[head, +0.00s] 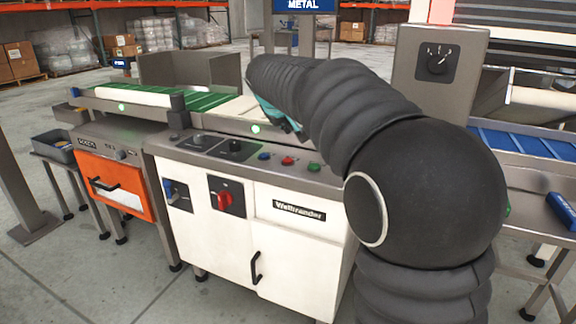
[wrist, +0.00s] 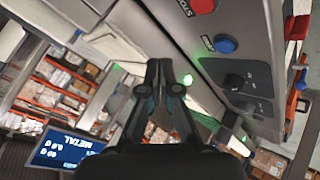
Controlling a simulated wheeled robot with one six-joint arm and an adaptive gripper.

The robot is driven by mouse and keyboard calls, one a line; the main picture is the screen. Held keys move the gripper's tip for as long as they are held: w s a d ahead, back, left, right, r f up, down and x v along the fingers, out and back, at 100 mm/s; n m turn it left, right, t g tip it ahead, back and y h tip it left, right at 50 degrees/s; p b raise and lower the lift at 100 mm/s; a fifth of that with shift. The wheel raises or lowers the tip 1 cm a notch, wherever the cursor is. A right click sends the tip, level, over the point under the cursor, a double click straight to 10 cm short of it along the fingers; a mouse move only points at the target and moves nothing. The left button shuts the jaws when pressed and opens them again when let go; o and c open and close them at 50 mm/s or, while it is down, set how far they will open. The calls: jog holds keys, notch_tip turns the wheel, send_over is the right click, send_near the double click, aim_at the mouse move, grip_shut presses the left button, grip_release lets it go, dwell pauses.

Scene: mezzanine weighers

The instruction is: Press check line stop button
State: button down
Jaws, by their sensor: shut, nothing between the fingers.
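The white cabinet (head: 300,250) has a sloped grey control panel with a red button (head: 288,160) between a blue button (head: 264,156) and a green button (head: 314,166). In the wrist view the red button (wrist: 203,5) is cut by the top edge, with the blue button (wrist: 227,45) below it. My gripper (wrist: 160,66) is shut and empty, apart from the panel and left of the buttons in the wrist view. In the head view my arm hides most of it; a teal part shows above the panel.
Two dark knobs (head: 235,146) sit left of the buttons. A red rotary switch (head: 224,199) is on the cabinet front. A conveyor with a green belt (head: 205,101) runs behind the panel.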

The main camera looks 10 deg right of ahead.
aim_at(287, 161)
jog(key=shift+f+b, duration=2.15)
jog(key=shift+f, duration=0.95)
jog(key=shift+f, duration=0.1)
jog(key=shift+f+b, duration=0.35)
jog(key=shift+f+b, duration=0.35)
jog(key=shift+f, duration=0.1)
jog(key=shift+r, duration=0.2)
jog(key=shift+r+p, duration=0.7)
jog(key=shift+p, duration=0.05)
jog(key=shift+r+p, duration=2.05)
jog(key=shift+r, duration=0.5)
